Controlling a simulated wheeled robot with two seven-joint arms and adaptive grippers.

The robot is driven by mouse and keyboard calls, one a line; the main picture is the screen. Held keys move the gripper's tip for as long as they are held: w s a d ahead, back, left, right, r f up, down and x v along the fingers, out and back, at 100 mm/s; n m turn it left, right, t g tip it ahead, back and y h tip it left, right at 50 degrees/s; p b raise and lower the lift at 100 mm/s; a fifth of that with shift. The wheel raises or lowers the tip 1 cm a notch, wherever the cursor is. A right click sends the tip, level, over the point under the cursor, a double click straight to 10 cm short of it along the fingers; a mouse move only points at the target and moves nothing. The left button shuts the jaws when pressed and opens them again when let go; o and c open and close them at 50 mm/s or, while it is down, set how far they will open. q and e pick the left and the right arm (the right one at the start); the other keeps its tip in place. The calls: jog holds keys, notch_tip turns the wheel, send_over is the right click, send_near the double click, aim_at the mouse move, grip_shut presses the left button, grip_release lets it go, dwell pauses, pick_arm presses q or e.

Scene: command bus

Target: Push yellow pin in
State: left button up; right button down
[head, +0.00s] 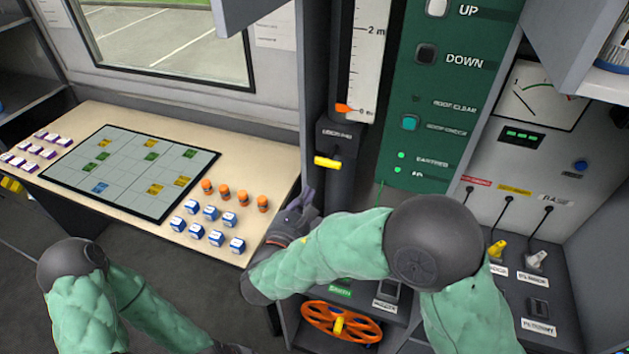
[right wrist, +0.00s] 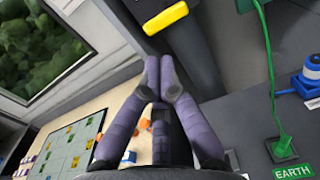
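The yellow pin (head: 327,162) sticks out sideways from the dark housing (head: 338,140) at the foot of the mast scale. In the right wrist view the yellow pin (right wrist: 166,18) lies just beyond my fingertips, near the top edge. My right gripper (head: 306,195) is below the pin in the head view, apart from it. In the right wrist view its fingers (right wrist: 160,72) are together at the tips, with nothing seen between them. My left arm shows at the lower left of the head view, but its gripper is out of view.
A desk (head: 120,118) on the left holds a gridded board (head: 130,170), blue-and-white blocks and orange pieces. A green panel (head: 440,100) with buttons stands right of the mast. An orange handwheel (head: 341,321) is low down. A green earth plug and cable (right wrist: 284,148) are right of my gripper.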

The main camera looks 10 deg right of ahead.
jog(key=shift+v, duration=2.3)
jog(key=shift+s+d+r, duration=0.1)
